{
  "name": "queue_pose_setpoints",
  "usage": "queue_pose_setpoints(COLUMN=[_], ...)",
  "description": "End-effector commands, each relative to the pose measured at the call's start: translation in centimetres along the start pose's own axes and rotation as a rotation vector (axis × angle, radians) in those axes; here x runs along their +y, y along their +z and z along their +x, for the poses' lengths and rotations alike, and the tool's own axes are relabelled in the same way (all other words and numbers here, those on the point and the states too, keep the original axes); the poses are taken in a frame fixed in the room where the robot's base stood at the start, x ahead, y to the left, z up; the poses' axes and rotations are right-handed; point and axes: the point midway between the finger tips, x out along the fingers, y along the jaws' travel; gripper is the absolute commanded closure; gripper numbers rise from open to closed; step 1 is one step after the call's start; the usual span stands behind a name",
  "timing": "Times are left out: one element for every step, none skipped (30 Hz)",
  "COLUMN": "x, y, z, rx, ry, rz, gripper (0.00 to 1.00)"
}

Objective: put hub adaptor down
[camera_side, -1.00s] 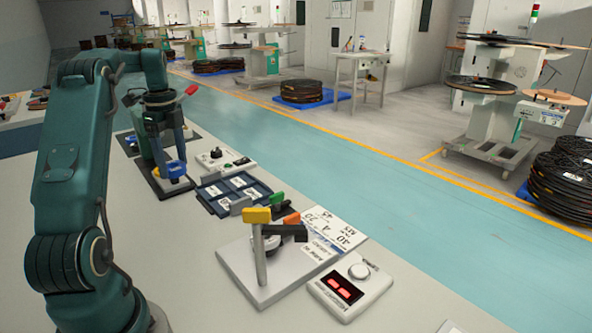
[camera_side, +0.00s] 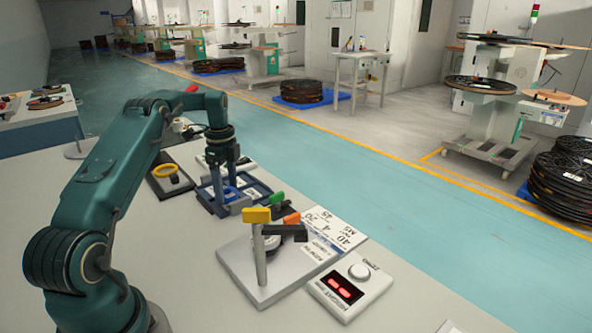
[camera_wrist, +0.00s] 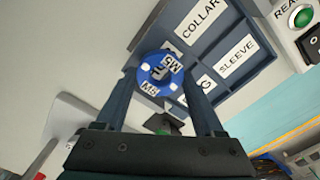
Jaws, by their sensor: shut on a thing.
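The hub adaptor (camera_wrist: 150,74), a blue round piece with white labels and a dark centre, sits between my fingers in the wrist view. My gripper (camera_wrist: 161,78) is shut on it. In the side view my gripper (camera_side: 228,174) points down over the dark blue tray (camera_side: 210,204), with the blue adaptor (camera_side: 230,192) at its fingertips. In the wrist view the tray (camera_wrist: 196,52) has labelled compartments, "COLLAR" and "SLEEVE" among them; another label is partly covered. I cannot tell whether the adaptor touches the tray floor.
A dark plate with a yellow ring (camera_side: 167,171) lies left of the tray.

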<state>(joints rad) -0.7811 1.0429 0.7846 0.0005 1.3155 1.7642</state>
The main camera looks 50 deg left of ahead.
Motion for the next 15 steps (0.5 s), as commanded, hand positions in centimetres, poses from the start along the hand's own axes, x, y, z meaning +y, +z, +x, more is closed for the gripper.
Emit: queue_pose_setpoints(x=[0.1,0.0,0.0,0.0,0.0,0.0,0.0,0.0,0.0,0.0,0.1,0.1,0.1,0.1,0.1], y=[0.0,0.0,0.0,0.0,0.0,0.0,0.1,0.1,0.1,0.1,0.1,0.1,0.1,0.1,0.1], z=[0.7,1.1,1.4,1.6,1.7,1.7,1.8,1.8,1.8,1.8,1.8,1.9,2.0,2.1,2.2], rx=[0.001,0.001,0.0,0.0,0.0,0.0,-0.001,-0.001,-0.001,-0.001,-0.001,-0.001,-0.001,-0.001,-0.001], ry=[0.003,0.002,0.002,0.001,0.0,-0.001,-0.001,0.0,0.001,0.002,0.003,0.004,0.005,0.006,0.007], rz=[0.0,0.0,0.0,0.0,0.0,0.0,0.0,0.0,0.0,0.0,0.0,0.0,0.0,0.0,0.0], gripper=[0.85,0.85,0.85,0.85,0.85,0.85,0.85,0.85,0.85,0.85,0.85,0.85,0.85,0.85,0.85])
